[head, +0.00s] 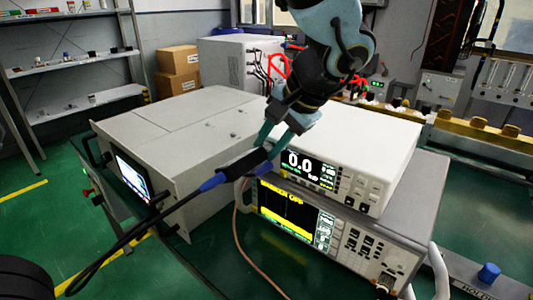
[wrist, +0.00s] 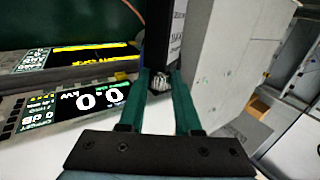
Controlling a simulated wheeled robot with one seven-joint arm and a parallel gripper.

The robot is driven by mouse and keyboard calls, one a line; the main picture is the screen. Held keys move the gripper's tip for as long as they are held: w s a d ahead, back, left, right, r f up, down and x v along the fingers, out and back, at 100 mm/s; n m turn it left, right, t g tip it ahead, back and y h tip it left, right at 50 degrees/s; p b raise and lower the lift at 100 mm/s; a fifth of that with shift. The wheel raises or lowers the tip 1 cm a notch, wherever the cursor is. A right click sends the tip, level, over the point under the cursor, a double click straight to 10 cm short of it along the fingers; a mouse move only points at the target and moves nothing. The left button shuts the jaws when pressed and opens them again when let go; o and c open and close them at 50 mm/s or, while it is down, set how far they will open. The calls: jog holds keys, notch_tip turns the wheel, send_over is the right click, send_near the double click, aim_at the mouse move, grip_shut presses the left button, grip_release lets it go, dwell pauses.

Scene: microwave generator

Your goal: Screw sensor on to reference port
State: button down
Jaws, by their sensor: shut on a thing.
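The sensor is a black block with blue ends, in the head view (head: 243,164). My gripper (head: 268,147) is shut on it with green fingers, in front of the left side of the white power meter (head: 365,135). In the wrist view the sensor (wrist: 161,35) lies between the fingertips (wrist: 160,74), and a silvery threaded connector shows at its near end. A black cable (head: 125,237) runs from its blue end down to the left. The meter's screen reads 0.0. I cannot make out which connector is the reference port.
The meter sits on a larger grey instrument (head: 425,205) with a yellow-striped screen and a metal connector (head: 385,283) low on its front. A big grey cabinet (head: 195,130) stands close on the left. A thin brown cable (head: 238,225) hangs in front.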

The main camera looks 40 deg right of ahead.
jog(key=shift+s+f+t+y+b, duration=0.15)
jog(key=shift+t+y+b, duration=0.05)
jog(key=shift+t+b, duration=0.55)
jog(key=shift+s+f+t+y+b, duration=0.1)
jog(key=shift+t+y+b, duration=0.1)
jog(key=shift+t+b, duration=0.55)
jog(key=c, duration=0.6)
grip_release()
jog(key=b+v, duration=0.1)
jog(key=v, duration=1)
jog(key=shift+d+f, duration=0.1)
jog(key=shift+f, duration=0.05)
